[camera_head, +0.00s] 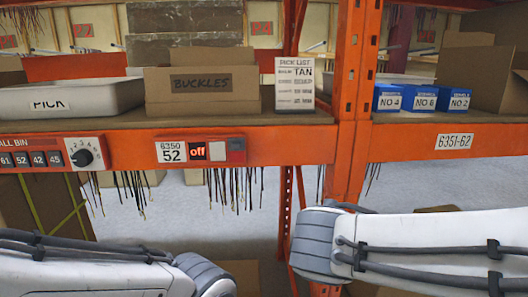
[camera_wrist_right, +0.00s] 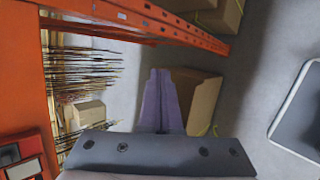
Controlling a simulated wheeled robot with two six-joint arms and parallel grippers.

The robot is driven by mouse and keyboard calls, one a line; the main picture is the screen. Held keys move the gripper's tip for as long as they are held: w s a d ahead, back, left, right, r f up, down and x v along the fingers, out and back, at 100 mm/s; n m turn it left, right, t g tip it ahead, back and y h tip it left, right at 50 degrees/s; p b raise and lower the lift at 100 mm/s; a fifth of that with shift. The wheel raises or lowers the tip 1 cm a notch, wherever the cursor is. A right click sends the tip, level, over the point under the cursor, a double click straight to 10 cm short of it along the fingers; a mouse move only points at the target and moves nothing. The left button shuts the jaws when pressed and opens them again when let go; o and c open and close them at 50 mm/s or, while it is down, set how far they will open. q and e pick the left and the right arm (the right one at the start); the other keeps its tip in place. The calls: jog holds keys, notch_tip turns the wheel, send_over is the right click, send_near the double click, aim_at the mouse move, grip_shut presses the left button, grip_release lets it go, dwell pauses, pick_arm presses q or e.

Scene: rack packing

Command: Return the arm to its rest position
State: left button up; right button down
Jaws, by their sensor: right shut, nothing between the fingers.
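My right gripper (camera_wrist_right: 158,74) shows in the right wrist view with its two fingers pressed together and nothing between them. It points past the orange rack beam (camera_wrist_right: 25,80) toward the floor, with a cardboard box (camera_wrist_right: 203,98) just beyond the fingers. In the head view both of my arms cross the lower part of the picture in front of the rack. The right arm's grey joint stands before the orange upright. Neither gripper shows in the head view, and the left gripper is out of sight.
The shelf holds a white PICK tray (camera_head: 62,101), a BUCKLES box (camera_head: 201,93), a pick list card (camera_head: 295,85) reading TAN, and blue boxes (camera_head: 425,98). The orange beam (camera_head: 280,145) bears a dial and a display reading off. Dark strands hang below it. Grey floor lies beneath.

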jog(key=s+a+f+m+g+y, duration=0.1)
jog(key=s+a+f+m+g, duration=0.1)
jog(key=s, duration=0.4)
jog(key=s+a+f+m+g+y+p, duration=0.1)
jog(key=s+a+f+m+g, duration=0.1)
jog(key=s+f+m+g, duration=0.1)
jog(key=s+a+f+m+g+y+p, duration=0.1)
jog(key=s+a+f+m+g, duration=0.1)
jog(key=s+m, duration=0.3)
jog(key=s+f+g, duration=0.1)
jog(key=s, duration=0.3)
jog(key=shift+a+f+m+g+y, duration=0.2)
jog(key=shift+f+m+g+y, duration=0.1)
jog(key=shift+m+g+y, duration=0.1)
